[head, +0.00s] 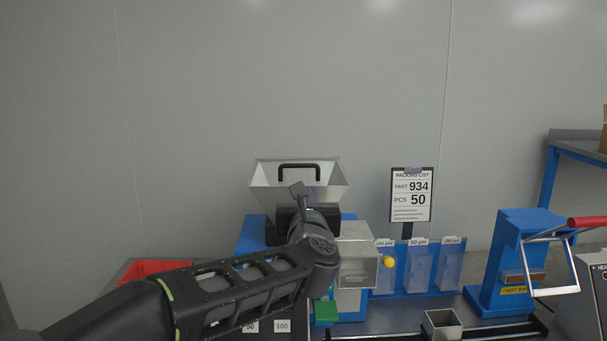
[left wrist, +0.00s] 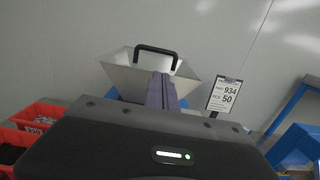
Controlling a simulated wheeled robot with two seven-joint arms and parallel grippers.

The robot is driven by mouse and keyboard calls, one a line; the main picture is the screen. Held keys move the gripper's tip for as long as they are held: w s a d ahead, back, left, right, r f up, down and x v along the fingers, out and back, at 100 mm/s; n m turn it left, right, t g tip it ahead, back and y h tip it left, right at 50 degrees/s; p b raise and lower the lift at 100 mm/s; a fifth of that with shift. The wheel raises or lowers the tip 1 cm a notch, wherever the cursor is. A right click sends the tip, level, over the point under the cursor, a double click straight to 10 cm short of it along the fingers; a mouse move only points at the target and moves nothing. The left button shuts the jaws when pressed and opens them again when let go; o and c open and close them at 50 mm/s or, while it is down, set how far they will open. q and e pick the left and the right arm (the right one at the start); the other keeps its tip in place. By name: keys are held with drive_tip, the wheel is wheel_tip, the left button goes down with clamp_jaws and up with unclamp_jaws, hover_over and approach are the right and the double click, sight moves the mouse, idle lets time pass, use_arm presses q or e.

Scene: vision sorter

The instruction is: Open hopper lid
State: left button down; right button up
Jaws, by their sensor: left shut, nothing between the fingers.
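The hopper (head: 265,195) is a pale metal funnel on top of the blue sorter machine. Its lid bears a black arched handle (head: 299,167), which also shows in the left wrist view (left wrist: 157,49). The lid appears closed on the hopper. My left gripper (head: 300,188) is shut and empty, in front of the hopper and just below the handle in the picture. In the left wrist view its fingers (left wrist: 162,84) point toward the hopper's front face, below the handle. I cannot tell whether they touch it. My right gripper is not in view.
A packing list sign (head: 411,196) stands right of the machine, above blue-backed clear bins (head: 418,268). A red bin (head: 152,268) is at left. A blue press (head: 518,255) stands at right; a small metal cup (head: 441,324) is in front.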

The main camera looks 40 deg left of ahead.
use_arm(q)
drive_tip(key=p, duration=0.3)
approach(304, 179)
drive_tip(key=shift+w+a+r, duration=0.35)
drive_tip(key=shift+w+a, duration=0.2)
drive_tip(key=shift+w, duration=0.2)
drive_tip(key=shift+w+a+r, duration=0.3)
drive_tip(key=shift+w+a, duration=0.3)
drive_tip(key=shift+w, duration=0.1)
drive_tip(key=shift+w+a+r, duration=0.35)
drive_tip(key=shift+w+a, duration=0.2)
drive_tip(key=shift+w, duration=0.2)
drive_tip(key=shift+r, duration=0.15)
